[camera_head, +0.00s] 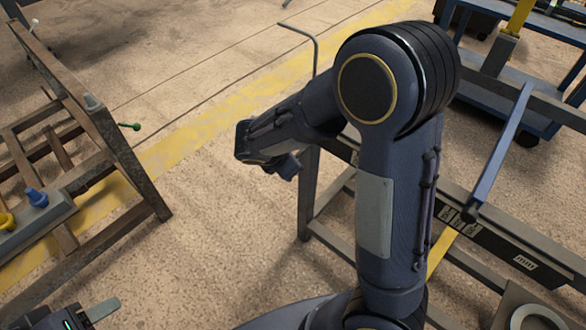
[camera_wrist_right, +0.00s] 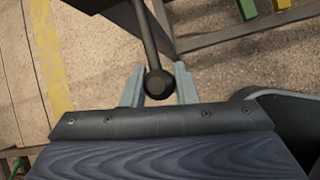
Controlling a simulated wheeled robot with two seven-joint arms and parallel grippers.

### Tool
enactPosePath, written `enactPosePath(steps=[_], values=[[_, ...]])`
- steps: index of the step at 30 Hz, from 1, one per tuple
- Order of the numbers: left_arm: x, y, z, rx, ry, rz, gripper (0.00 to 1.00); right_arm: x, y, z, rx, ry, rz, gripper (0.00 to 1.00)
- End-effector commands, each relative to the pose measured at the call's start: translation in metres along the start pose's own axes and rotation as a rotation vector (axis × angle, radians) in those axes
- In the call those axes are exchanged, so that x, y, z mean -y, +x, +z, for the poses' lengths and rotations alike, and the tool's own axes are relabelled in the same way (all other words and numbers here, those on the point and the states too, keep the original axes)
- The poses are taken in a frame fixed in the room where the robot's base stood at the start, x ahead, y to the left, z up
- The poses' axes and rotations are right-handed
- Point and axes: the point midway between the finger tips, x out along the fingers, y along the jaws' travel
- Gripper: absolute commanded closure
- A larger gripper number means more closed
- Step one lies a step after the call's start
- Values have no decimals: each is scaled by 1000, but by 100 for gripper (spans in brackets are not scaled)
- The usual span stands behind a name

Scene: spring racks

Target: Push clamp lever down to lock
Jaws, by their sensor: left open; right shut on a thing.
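In the right wrist view, a dark clamp lever (camera_wrist_right: 145,32) runs down from the top edge and ends in a round black ball knob (camera_wrist_right: 157,82). My right gripper (camera_wrist_right: 158,90) is shut on this knob, with one grey finger on each side of it. The clamp's base is not clear in this view. In the head view my right arm covers the middle, and I cannot make out its fingers or the held knob. My left gripper (camera_head: 86,316) is open at the bottom left edge, partly cut off, with nothing seen in it.
A dark frame (camera_head: 310,200) with a blue bar (camera_head: 503,150) stands at the right. A blue cart (camera_head: 540,110) is behind it. Open floor (camera_head: 225,225) lies between the racks.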

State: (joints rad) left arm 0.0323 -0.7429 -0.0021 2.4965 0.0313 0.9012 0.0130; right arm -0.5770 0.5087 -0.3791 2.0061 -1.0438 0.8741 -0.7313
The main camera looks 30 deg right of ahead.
Motion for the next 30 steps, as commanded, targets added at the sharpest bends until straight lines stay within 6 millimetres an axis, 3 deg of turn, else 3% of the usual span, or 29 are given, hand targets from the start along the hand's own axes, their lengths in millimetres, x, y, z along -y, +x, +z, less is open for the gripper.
enactPosePath(steps=[1, 12, 21, 30], values=[[8, 17, 9, 0, 0, 0, 50, 3, 13, -11, 41, -9, 15, 100], [31, 68, 34, 0, 0, 0, 50, 8, 46, -21, 368, -29, 102, 100], [42, 91, 46, 0, 0, 0, 50, 10, 66, -20, 562, -40, 154, 100], [46, 101, 51, 0, 0, 0, 50, 10, 74, -17, 655, -45, 178, 100]])
